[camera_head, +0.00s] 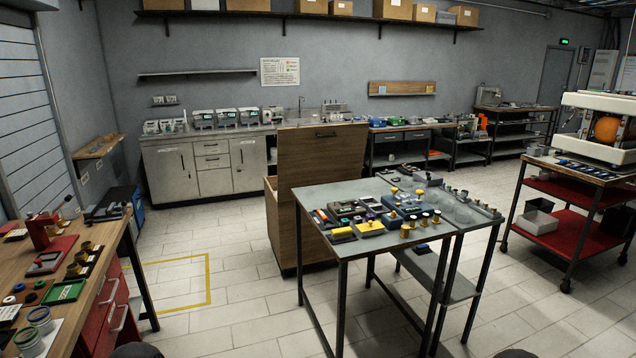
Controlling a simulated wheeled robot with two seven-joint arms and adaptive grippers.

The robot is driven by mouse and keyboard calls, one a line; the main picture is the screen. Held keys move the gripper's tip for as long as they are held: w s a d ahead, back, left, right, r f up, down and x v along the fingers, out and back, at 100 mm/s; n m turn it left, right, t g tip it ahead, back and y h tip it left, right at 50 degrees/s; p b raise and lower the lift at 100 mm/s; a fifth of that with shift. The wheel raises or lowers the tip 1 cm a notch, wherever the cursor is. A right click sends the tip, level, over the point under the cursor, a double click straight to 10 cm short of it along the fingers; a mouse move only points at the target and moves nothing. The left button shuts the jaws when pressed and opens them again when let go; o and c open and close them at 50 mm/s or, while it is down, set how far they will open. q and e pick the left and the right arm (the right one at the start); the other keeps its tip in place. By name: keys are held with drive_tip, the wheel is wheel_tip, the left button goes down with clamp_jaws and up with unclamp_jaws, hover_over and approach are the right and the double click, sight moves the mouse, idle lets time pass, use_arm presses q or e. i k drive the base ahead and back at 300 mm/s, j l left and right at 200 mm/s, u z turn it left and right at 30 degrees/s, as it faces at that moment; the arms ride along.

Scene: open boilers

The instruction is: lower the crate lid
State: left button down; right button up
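The wooden crate (283,235) stands on the floor left of and behind the grey table. Its lid (322,160) is raised and stands nearly upright, with a small dark handle (326,134) near its top edge. The crate's inside is mostly hidden behind the table and the lid. Neither of my grippers shows in the head view.
A grey table (345,243) with several small parts stands in front of the crate. A wooden workbench (85,257) is at the left, a red-shelved cart (560,222) at the right. Open floor (235,310) lies between workbench and table. Dark rounded shapes show at the bottom edge.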

sight(309, 156)
drive_tip(key=i+j+u, duration=0.35)
drive_tip(key=i, duration=0.45)
drive_tip(key=i+u, duration=0.3)
drive_tip(key=i, duration=0.45)
